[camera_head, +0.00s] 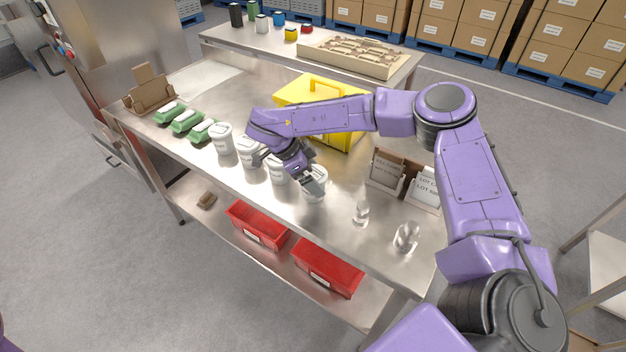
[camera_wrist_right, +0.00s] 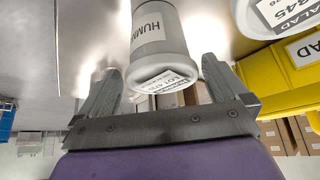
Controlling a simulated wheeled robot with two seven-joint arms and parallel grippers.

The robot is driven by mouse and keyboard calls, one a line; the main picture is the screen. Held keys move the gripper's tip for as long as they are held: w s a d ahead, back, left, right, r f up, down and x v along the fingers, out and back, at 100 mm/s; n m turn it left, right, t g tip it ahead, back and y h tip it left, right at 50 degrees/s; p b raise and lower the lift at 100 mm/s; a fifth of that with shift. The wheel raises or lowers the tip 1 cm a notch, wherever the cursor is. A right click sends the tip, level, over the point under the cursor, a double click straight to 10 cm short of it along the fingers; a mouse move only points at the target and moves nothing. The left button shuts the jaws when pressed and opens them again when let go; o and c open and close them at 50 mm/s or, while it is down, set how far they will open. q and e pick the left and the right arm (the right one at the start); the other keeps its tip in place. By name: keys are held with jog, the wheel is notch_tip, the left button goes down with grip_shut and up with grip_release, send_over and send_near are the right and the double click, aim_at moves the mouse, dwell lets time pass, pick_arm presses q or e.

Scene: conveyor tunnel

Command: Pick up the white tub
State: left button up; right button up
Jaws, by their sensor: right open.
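Several white tubs stand in a row along the front of the steel table, including a far-left tub (camera_head: 222,138), a second tub (camera_head: 247,153), a third tub (camera_head: 277,173) and a right-hand tub (camera_head: 315,187). My right gripper (camera_head: 286,174) is open and low over the row, around the third tub and partly hiding it and its neighbours. In the right wrist view a white tub labelled "HUMM…" (camera_wrist_right: 158,32) lies between the open fingers (camera_wrist_right: 157,85), with gaps at both sides. A "SALAD" tub (camera_wrist_right: 275,15) shows beside it. My left gripper is out of view.
A yellow case (camera_head: 349,137) stands behind my arm. Two label holders (camera_head: 386,172) and clear glass items (camera_head: 406,237) are at the right. Red bins (camera_head: 327,270) sit on the lower shelf.

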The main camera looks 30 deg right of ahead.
jog(key=shift+w+d+f, duration=0.1)
jog(key=shift+d+f, duration=0.2)
jog(key=shift+f, duration=0.25)
jog(key=shift+w+d+f, duration=0.1)
jog(key=shift+d+f, duration=0.2)
jog(key=shift+f, duration=0.25)
jog(key=shift+s+d, duration=0.1)
jog(key=shift+s, duration=0.25)
jog(key=shift+r, duration=0.15)
jog(key=shift+c, duration=1.2)
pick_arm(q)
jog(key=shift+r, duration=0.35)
pick_arm(e)
jog(key=c, duration=0.9)
jog(key=shift+o, duration=0.2)
